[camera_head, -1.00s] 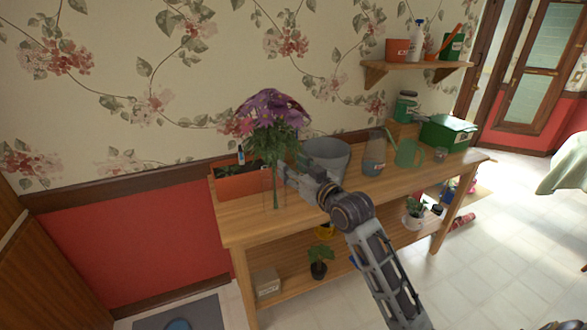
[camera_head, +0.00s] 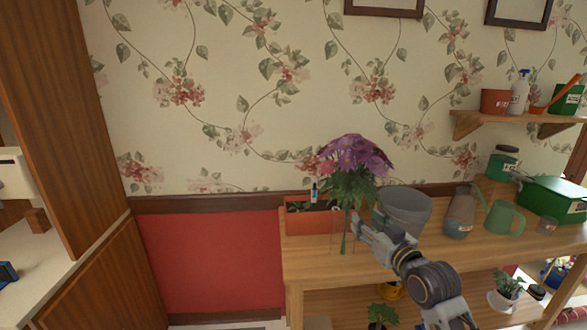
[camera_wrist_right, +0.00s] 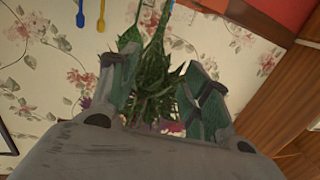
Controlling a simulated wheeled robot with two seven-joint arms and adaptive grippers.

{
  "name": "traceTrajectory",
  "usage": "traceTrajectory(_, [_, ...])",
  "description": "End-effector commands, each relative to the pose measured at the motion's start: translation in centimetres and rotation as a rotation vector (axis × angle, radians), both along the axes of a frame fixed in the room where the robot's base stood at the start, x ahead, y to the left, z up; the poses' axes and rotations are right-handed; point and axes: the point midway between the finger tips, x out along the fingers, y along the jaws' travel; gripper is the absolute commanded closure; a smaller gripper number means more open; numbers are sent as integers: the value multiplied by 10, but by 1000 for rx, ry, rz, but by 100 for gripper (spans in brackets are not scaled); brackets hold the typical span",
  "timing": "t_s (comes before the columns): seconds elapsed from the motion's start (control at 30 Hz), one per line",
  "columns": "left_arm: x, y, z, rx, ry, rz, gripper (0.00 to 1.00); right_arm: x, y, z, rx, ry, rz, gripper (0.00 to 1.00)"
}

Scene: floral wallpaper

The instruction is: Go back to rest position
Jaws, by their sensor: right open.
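My right gripper (camera_head: 362,228) is by the wooden table, close to the right side of a glass vase (camera_head: 344,240) with purple flowers (camera_head: 355,158). Its fingers are apart. In the right wrist view the two fingers (camera_wrist_right: 165,70) show at either side of green leaves and stems (camera_wrist_right: 155,85), with pink petals low between them. I cannot tell whether the fingers touch the vase or the flowers. The vase stands upright on the table (camera_head: 315,255). My left gripper is in neither current view.
An orange planter (camera_head: 308,222) stands left of the vase. A grey pot (camera_head: 404,205), a glass jug (camera_head: 461,212), a green watering can (camera_head: 503,217) and a green box (camera_head: 555,198) stand to the right. A brown wooden panel (camera_head: 60,120) is at left.

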Motion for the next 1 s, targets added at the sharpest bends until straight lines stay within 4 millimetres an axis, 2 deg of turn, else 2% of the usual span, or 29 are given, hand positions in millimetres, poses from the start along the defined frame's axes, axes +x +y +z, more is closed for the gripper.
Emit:
traceTrajectory(0.27, [0, 0, 0, 0, 0, 0, 60, -35, 11, -84, -55, 237, -7, 52])
traceTrajectory(0.4, [0, 0, 0, 0, 0, 0, 60, -64, 15, -132, -90, 385, -14, 52])
traceTrajectory(0.6, [0, 0, 0, 0, 0, 0, 60, -114, 18, -192, -139, 594, -25, 52])
traceTrajectory(0.8, [0, 0, 0, 0, 0, 0, 60, -173, 18, -242, -183, 803, -39, 52])
traceTrajectory(1.0, [0, 0, 0, 0, 1, 0, 60, -222, 17, -272, -217, 964, -52, 52])
